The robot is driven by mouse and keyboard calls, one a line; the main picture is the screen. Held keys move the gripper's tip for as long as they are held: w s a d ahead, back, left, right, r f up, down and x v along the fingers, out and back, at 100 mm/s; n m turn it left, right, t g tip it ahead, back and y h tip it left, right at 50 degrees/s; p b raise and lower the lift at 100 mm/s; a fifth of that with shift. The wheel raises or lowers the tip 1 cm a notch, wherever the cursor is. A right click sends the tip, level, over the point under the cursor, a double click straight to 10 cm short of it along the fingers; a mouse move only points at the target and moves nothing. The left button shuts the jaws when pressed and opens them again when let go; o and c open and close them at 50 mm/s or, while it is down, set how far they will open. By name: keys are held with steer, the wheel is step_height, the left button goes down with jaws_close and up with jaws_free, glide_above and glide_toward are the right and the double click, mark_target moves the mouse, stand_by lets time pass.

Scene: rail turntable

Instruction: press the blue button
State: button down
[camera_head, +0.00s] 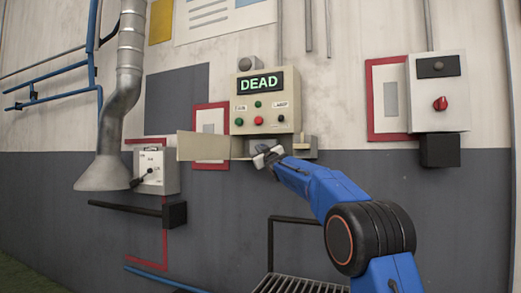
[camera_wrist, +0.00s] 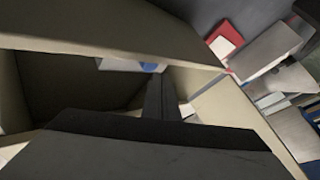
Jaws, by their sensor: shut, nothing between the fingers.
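A cream control panel (camera_head: 268,102) on the wall has a display reading DEAD and several small green and red buttons. Below it is an open cream box (camera_head: 238,148), with a flap door (camera_head: 205,147) standing out to its left. My gripper (camera_head: 263,151) is at the front of this box; it hides part of the inside. In the wrist view my shut dark fingers (camera_wrist: 160,85) reach into the box. A small blue round patch (camera_wrist: 150,67), which looks like the blue button, shows on a pale plate beside the fingertips. I cannot tell whether they touch it.
The box's cream edge (camera_wrist: 120,38) runs close by my gripper. A grey switch box (camera_head: 155,168) and a duct (camera_head: 118,110) are at left. A box with a red knob (camera_head: 438,95) is at right. A dark bar (camera_head: 130,208) juts out low at left.

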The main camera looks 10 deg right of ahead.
steer(key=shift+s+a, duration=0.15)
steer(key=shift+s, duration=0.05)
steer(key=shift+s+a, duration=0.75)
steer(key=shift+s, duration=0.25)
steer(key=shift+s+a, duration=0.7)
steer(key=shift+s, duration=0.25)
steer(key=s+d+f+m+g+h, duration=0.1)
steer(key=s+f+g, duration=0.4)
steer(key=s+f, duration=1.2)
steer(key=s+d+f+m+g, duration=0.3)
steer(key=s+f+g, duration=0.3)
steer(key=s+f, duration=1.2)
steer(key=s+d+f+m+g+h, duration=0.1)
steer(key=s+d+f+m+g, duration=0.2)
steer(key=s+f, duration=1.4)
steer(key=s+g, duration=0.2)
steer(key=s, duration=1.7)
steer(key=shift+d+f+h, duration=0.15)
steer(key=shift+h, duration=0.15)
steer(key=shift+w, duration=0.15)
